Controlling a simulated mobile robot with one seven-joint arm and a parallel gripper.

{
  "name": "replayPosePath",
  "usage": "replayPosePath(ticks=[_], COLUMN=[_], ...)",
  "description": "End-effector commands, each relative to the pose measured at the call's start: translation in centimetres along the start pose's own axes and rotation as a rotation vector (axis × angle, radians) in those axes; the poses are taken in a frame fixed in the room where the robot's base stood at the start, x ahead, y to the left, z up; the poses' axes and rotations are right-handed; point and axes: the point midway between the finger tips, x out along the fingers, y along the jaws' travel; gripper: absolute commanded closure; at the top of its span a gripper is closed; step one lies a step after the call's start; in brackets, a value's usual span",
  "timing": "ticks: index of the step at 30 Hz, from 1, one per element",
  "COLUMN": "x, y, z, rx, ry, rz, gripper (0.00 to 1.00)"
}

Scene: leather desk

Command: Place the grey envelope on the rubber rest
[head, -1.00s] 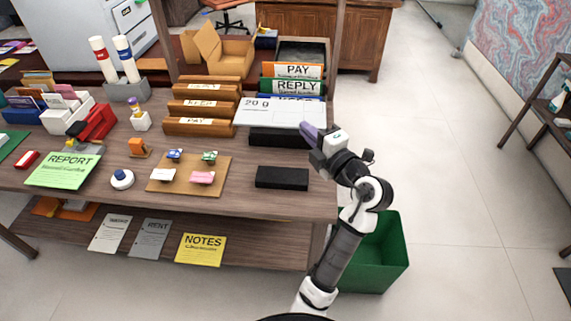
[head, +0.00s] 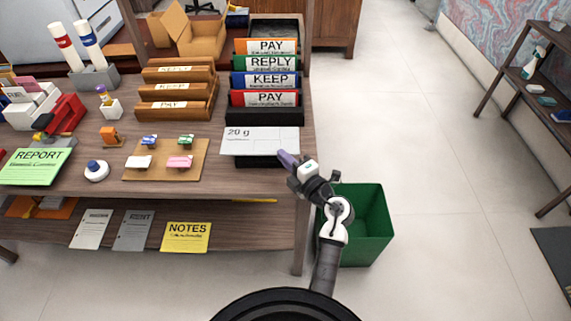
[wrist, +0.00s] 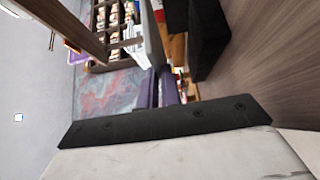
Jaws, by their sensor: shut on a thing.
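The pale grey envelope (head: 260,140), marked "20 g", is in the head view near the desk's front right corner. My gripper (head: 287,158) has its purple fingers shut on the envelope's front right edge. The black rubber rest (head: 257,162) lies under the envelope, with only its front part showing. The envelope appears roughly level over it; I cannot tell whether they touch. In the wrist view the purple fingers (wrist: 158,88) are close together, and a dark block (wrist: 208,40) is close on the right.
A black stand (head: 265,116) with folders marked PAY, KEEP and REPLY is just behind the envelope. Wooden trays (head: 170,112) and a cork board (head: 190,172) with small items are to the left. A green bin (head: 362,225) stands below the desk's right edge.

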Motion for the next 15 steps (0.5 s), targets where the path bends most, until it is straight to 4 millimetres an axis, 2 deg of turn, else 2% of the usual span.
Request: replayPosePath(ticks=[1,4,15], x=[0.0,0.0,0.0], y=[-1.0,-1.9,-2.2], z=[-0.1,-0.1,0.0], rx=[0.003,0.001,0.001], ry=[0.002,0.001,0.000], rz=[-0.002,0.000,0.000], gripper=[1.00,1.00,1.00])
